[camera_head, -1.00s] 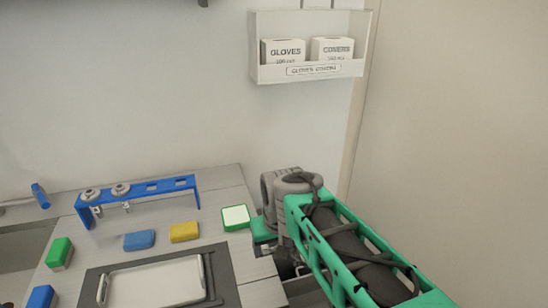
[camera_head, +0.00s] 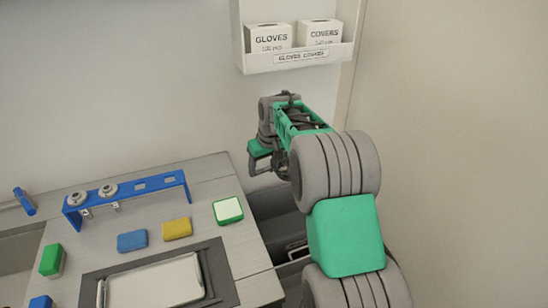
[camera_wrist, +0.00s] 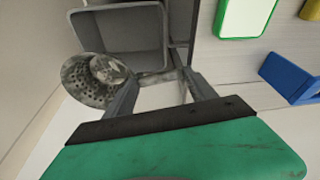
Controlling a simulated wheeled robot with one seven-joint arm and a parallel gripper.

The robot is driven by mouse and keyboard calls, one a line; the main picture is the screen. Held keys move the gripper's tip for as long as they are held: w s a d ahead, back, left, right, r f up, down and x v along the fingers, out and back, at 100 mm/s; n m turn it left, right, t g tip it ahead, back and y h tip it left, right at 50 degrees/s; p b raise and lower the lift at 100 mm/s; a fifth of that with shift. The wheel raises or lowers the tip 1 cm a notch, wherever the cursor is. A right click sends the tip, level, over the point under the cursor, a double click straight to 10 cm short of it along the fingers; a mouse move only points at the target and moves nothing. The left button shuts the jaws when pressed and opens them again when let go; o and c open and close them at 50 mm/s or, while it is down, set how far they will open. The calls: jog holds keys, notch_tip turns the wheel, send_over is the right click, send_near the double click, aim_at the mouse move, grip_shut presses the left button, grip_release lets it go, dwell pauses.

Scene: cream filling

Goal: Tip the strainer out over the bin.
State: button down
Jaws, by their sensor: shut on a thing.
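My gripper (camera_wrist: 160,78) is shut on the handle of the strainer (camera_wrist: 82,82), a round, perforated metal bowl with grey-brown stains. A pale lump shows at the strainer's bowl in the wrist view; I cannot tell whether it is loose. The grey bin (camera_wrist: 122,42) is open at the top, and the strainer overlaps its lower left rim in that view. In the head view the bin (camera_head: 283,217) stands right of the counter, partly behind my arm. My gripper (camera_head: 262,160) is above it near the wall there, and the strainer is hidden.
The counter (camera_head: 215,172) is left of the bin. It bears a blue rack (camera_head: 150,186) with metal pieces, a white-and-green block (camera_head: 228,210), blue and yellow blocks, and a tray (camera_head: 155,283). A shelf with glove boxes (camera_head: 300,58) hangs on the wall above.

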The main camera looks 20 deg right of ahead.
jog(key=shift+n, duration=0.4)
jog(key=w+d+f, duration=0.1)
jog(key=w+d, duration=0.1)
jog(key=w+d+f+p, duration=0.1)
jog(key=w+f, duration=0.1)
jog(key=w+d+f+p, duration=0.1)
jog(key=w+d+f, duration=0.1)
jog(key=shift+w+d, duration=0.15)
jog(key=shift+d, duration=0.2)
jog(key=shift+w+d+f, duration=0.15)
jog(key=shift+d+f, duration=0.05)
jog(key=shift+f, duration=0.1)
notch_tip(320, 180, down, 3)
jog(key=shift+f+b, duration=0.1)
jog(key=shift+b, duration=0.45)
